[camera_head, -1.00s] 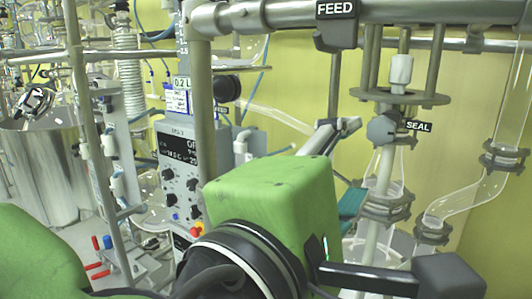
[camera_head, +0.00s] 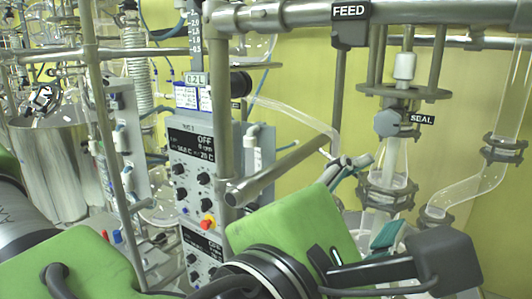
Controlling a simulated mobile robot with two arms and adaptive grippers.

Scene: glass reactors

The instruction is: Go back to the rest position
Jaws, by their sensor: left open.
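My left gripper (camera_head: 368,203) shows right of centre, partly hidden behind my own green arm housing. One finger is grey and reaches up toward the glass column; the other, lower and to the right, carries a teal ribbed pad. The fingers are apart, and I see nothing held between them. The gripper appears in front of the clamped glass joint (camera_head: 388,190) below the SEAL label (camera_head: 423,118); I cannot tell the gap in depth. My right gripper is not in view.
The control unit (camera_head: 192,165) with knobs and a red button stands left of centre, close by my arm. A metal frame pole (camera_head: 222,120) rises beside it. The FEED sign (camera_head: 350,11) hangs from the top bar. A steel vessel (camera_head: 55,165) stands at the left.

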